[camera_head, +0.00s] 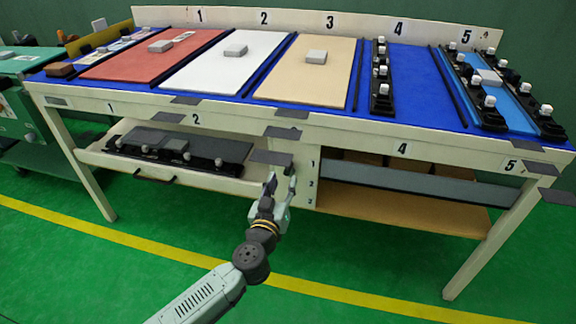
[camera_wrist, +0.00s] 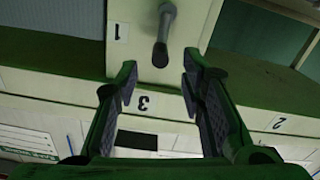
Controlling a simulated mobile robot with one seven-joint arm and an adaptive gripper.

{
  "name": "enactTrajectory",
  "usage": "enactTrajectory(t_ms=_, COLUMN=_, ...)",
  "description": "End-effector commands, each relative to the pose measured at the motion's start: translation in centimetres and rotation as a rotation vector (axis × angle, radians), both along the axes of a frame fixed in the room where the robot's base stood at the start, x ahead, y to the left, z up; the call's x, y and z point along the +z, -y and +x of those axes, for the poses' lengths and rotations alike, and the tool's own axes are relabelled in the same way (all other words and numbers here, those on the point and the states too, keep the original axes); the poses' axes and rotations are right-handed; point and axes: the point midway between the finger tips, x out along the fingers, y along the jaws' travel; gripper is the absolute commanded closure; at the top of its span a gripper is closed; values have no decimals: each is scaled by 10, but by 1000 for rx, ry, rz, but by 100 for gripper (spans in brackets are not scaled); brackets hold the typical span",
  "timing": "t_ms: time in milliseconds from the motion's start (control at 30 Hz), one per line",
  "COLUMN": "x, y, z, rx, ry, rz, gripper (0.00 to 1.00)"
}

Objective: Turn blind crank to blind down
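A grey crank (camera_wrist: 162,35) with a rounded knob end hangs on a cream panel (camera_wrist: 130,50) marked 1 in the wrist view. My gripper (camera_wrist: 160,75) is open, its two fingers apart with nothing between them. In the wrist picture the crank's knob lies just above the gap between the fingertips, and I see no contact. In the head view my gripper (camera_head: 281,182) is in front of the bench, by the numbered upright panel (camera_head: 311,165). I cannot make out the crank there. A grey-blue slat (camera_head: 400,182) under section 4 may be the blind; I cannot tell.
An open drawer (camera_head: 215,183) holding dark clip fixtures sticks out left of my gripper. Dark flat tabs (camera_head: 283,133) jut from the bench's front edge above it. Coloured panels lie on the blue benchtop (camera_head: 412,75). The green floor (camera_head: 360,250) in front is clear.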

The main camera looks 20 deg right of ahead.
Motion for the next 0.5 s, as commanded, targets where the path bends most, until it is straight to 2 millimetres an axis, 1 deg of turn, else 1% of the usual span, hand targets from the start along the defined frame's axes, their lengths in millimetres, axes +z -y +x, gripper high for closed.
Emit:
enactTrajectory(t_ms=33, x=2, y=7, z=8, rx=-3, ry=2, rz=2, gripper=64)
enactTrajectory(t_ms=100, x=2, y=14, z=18, rx=-3, ry=2, rz=4, gripper=64)
enactTrajectory(t_ms=300, x=1, y=29, z=42, rx=-2, ry=4, rz=3, gripper=64)
enactTrajectory(t_ms=500, x=1, y=37, z=54, rx=-1, ry=3, rz=3, gripper=64)
